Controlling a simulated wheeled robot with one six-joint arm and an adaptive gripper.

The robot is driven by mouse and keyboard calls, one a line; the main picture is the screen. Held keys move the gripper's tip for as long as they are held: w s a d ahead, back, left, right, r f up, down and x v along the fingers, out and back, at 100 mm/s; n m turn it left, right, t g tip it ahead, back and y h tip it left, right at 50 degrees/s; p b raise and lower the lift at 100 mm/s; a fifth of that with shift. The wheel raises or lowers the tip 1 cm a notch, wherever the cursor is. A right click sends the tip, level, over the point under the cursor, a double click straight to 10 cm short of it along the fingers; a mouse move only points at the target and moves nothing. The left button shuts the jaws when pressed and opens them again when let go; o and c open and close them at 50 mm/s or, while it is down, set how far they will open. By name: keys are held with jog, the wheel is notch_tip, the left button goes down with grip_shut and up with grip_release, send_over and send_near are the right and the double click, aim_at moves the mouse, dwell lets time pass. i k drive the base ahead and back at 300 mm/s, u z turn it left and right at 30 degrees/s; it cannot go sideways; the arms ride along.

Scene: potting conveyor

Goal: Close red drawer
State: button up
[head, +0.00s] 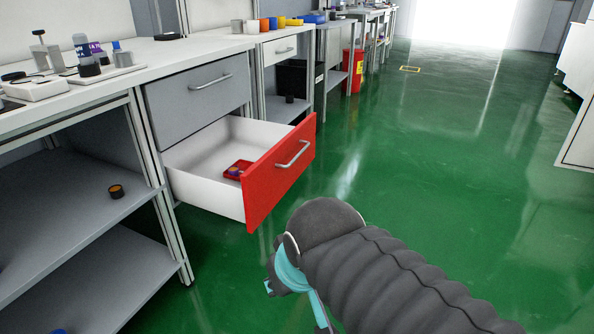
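The red drawer (281,170) is pulled well out from the bench at the left centre of the head view. It has a red front with a silver bar handle (293,154) and a white inside. A small red tray (238,170) with a blue item lies in it. My arm, in a dark ribbed sleeve, reaches in from the lower right. Its end is apart from the drawer in the picture, below and right of the red front. A teal part shows at the arm's end; my gripper's fingers are not clearly visible.
A shut grey drawer (195,100) sits above the red one. The white bench top (160,58) carries bottles and small devices. An open shelf (70,195) stands at left with a small orange-and-black item. A red bin (354,70) stands farther back. The green floor (430,150) at right is clear.

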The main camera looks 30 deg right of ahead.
aim_at(194, 167)
jog(key=z, duration=0.35)
jog(key=i, duration=1.15)
jog(key=z, duration=0.25)
jog(key=k, duration=0.85)
jog(key=z, duration=0.5)
jog(key=i, duration=0.5)
jog(key=u, duration=0.05)
